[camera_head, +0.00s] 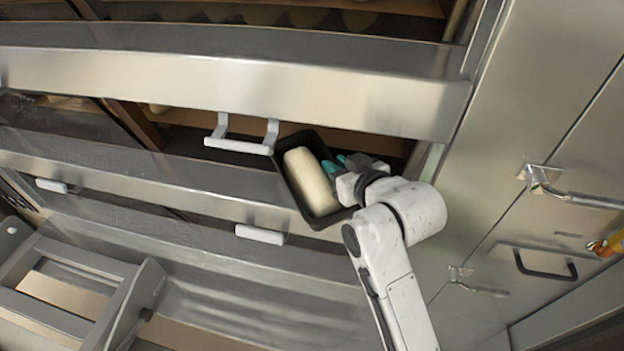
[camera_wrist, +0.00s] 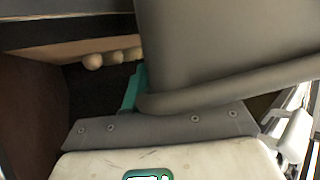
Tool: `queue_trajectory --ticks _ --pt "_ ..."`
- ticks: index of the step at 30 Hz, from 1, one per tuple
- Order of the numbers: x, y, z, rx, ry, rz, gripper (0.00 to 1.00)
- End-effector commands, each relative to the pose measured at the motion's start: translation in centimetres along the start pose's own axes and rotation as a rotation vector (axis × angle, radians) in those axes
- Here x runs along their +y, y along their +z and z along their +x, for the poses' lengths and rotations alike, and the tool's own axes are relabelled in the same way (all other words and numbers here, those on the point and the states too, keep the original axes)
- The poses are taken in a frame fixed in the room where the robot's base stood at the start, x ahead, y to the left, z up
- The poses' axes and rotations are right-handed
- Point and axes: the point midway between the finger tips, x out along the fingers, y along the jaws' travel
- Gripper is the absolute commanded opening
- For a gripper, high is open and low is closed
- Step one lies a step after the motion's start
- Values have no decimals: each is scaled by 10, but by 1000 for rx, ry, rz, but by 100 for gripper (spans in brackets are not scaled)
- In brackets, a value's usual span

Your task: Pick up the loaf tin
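The loaf tin (camera_head: 292,190) is dark, with a long pale loaf or dough (camera_head: 312,180) in it. In the head view it sits slanted at the oven opening and overlaps the steel front below. I cannot tell whether anything beneath supports it. My gripper (camera_head: 337,165) is at the tin's right long side, its teal fingertips at the rim, and appears shut on that wall. In the wrist view the tin's grey wall (camera_wrist: 225,45) and rolled rim fill the upper right, close against the gripper. One teal finger (camera_wrist: 133,88) shows at the left; the other is hidden.
A white oven handle (camera_head: 242,138) is just left of the tin. Steel oven fronts (camera_head: 230,88) run above and below the opening. Another white handle (camera_head: 260,235) is lower down. Steel doors with handles (camera_head: 545,265) stand at the right. Several round pale items (camera_wrist: 110,58) lie deeper in the oven.

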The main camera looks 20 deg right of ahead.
Motion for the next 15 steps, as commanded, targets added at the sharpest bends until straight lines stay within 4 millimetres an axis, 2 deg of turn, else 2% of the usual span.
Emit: queue_trajectory --ticks 4,11,15 --pt "0 1 0 -1 -1 0 22" --pt "-1 1 0 -1 -1 0 0" --pt "0 1 0 -1 -1 0 0"
